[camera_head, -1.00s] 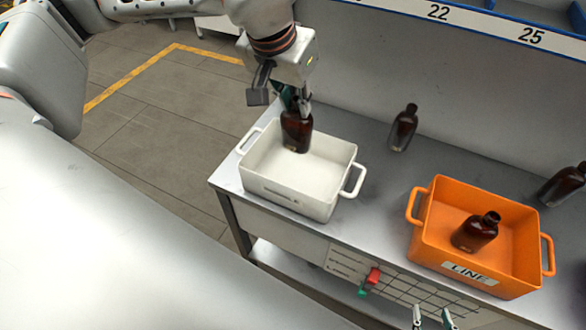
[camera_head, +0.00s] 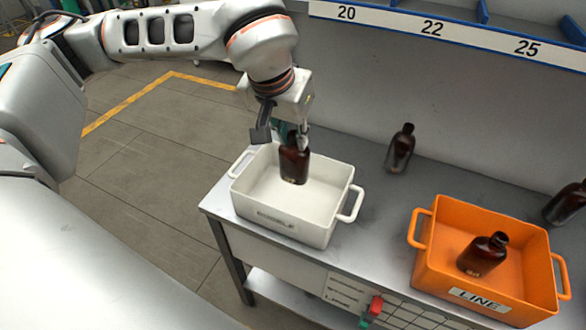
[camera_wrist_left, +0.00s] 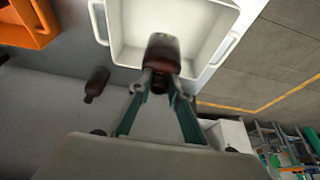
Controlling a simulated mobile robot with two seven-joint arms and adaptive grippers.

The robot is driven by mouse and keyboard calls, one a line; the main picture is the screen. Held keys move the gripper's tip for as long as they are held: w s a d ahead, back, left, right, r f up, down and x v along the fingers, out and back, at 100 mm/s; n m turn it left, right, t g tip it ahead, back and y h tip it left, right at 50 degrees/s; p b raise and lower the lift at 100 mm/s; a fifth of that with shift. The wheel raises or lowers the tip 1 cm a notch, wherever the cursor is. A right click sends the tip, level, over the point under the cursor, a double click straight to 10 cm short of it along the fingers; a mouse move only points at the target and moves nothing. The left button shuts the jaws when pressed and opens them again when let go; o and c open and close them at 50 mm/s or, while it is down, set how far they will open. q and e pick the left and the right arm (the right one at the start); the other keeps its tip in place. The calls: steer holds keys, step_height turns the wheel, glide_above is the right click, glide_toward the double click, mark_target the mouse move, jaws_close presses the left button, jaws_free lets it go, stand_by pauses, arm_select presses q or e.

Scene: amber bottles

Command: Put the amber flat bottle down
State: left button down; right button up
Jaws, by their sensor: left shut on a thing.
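The amber flat bottle (camera_head: 294,165) is upright in the head view, over the inside of the white bin (camera_head: 285,224). My left gripper (camera_head: 292,138) is shut on its neck from above. In the left wrist view the bottle (camera_wrist_left: 162,55) sits between the fingertips of my left gripper (camera_wrist_left: 160,84), with the white bin (camera_wrist_left: 122,52) beyond it. I cannot tell whether the bottle's base touches the bin floor. My right gripper does not show now.
An orange bin (camera_head: 425,275) marked LINE holds another amber bottle (camera_head: 482,254) at the right. One amber bottle (camera_head: 400,150) stands behind on the grey table (camera_head: 375,205), and another (camera_head: 568,204) is at the right edge. A numbered shelf edge (camera_head: 432,28) runs above.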

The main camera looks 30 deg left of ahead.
mark_target(293, 166)
arm_select(q)
steer(key=shift+f+b, duration=0.3)
steer(key=shift+f, duration=4.15)
steer(key=shift+f, duration=0.1)
steer(key=c, duration=1.9)
jaws_free()
steer(key=shift+r, duration=0.3)
steer(key=p+v, duration=0.1)
steer(key=v, duration=1)
steer(key=shift+s+r, duration=0.15)
steer(key=shift+r, duration=0.25)
